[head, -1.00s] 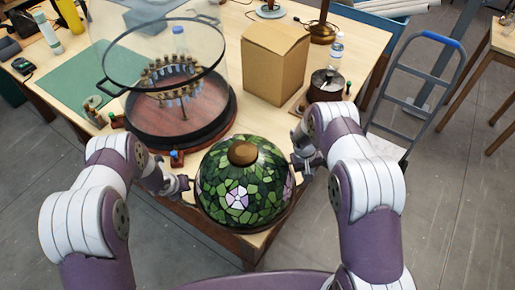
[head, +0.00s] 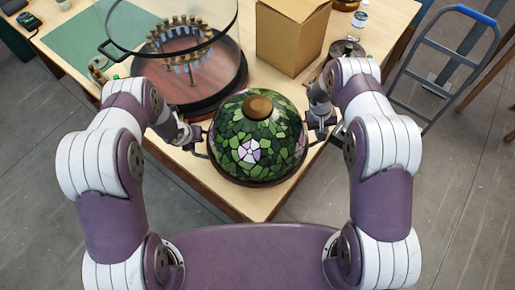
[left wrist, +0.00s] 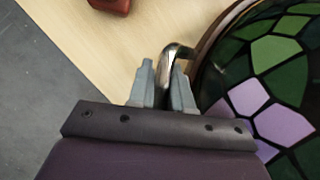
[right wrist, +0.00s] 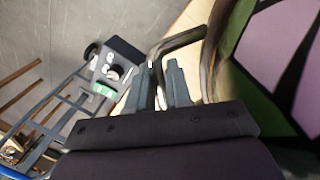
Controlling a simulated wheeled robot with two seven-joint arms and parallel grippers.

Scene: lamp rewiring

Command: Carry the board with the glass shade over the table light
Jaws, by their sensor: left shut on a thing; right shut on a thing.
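The glass shade (head: 257,138) is a green leaded dome with pink flowers and a brown cap. It sits upright on a board whose dark rim (head: 262,184) shows beneath it, at the table's near corner. My left gripper (head: 194,141) is shut on the board's left metal handle, seen in the left wrist view (left wrist: 177,55). My right gripper (head: 320,128) is shut on the right handle, seen in the right wrist view (right wrist: 180,42). I cannot tell whether the board touches the table. No thing is clearly recognizable as the table light.
A cardboard box (head: 290,38) stands behind to the right. A hand truck (head: 440,65) stands beyond the table. Floor shows around the near corner.

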